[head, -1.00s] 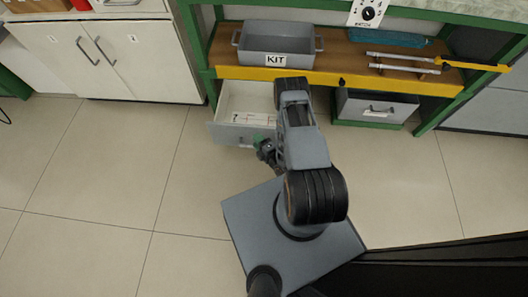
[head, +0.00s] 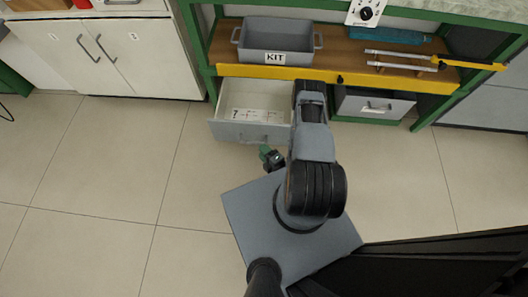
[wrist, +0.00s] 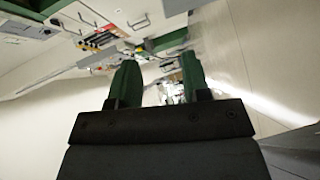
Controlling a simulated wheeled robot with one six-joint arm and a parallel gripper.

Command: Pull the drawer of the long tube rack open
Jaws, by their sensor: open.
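A grey drawer with a white inside (head: 245,132) stands pulled out under the green-framed bench in the head view. The drawer's handle is hard to make out. I cannot tell for sure which unit is the long tube rack.
A second grey drawer (head: 375,104) to the right is shut. On the shelf above are a grey KIT bin (head: 275,42) and long rods on a small stand (head: 403,58). White cabinets (head: 118,58) stand at the left. The floor (head: 120,180) on the left is clear.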

